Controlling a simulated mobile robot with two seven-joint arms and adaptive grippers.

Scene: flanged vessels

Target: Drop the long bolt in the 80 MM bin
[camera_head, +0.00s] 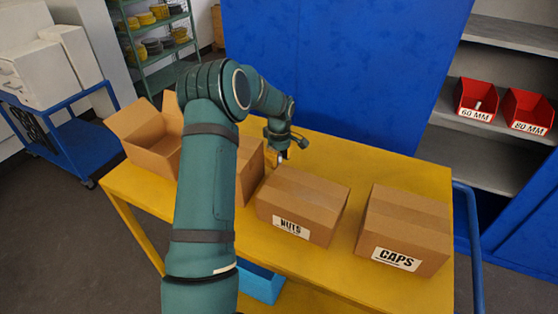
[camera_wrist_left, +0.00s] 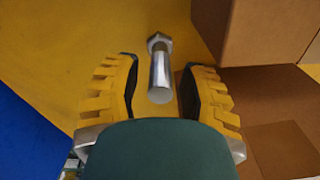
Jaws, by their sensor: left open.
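A silver hex-head bolt (camera_wrist_left: 160,72) shows in the left wrist view, its head away from me, with the yellow table top behind it. My left gripper (camera_head: 281,156) is over the table behind the NUTS box in the head view. In the left wrist view its two yellow ribbed fingers are apart, one on each side of the bolt, with gaps to it. The red 80 MM bin (camera_head: 529,111) stands on a grey shelf at the right. My right gripper is not in view.
The NUTS box (camera_head: 302,206) and CAPS box (camera_head: 405,228) are closed on the yellow table (camera_head: 330,263). An open carton (camera_head: 153,139) stands at the left. The red 60 MM bin (camera_head: 476,100) is left of the 80 MM bin. A blue cabinet (camera_head: 340,70) rises behind the table.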

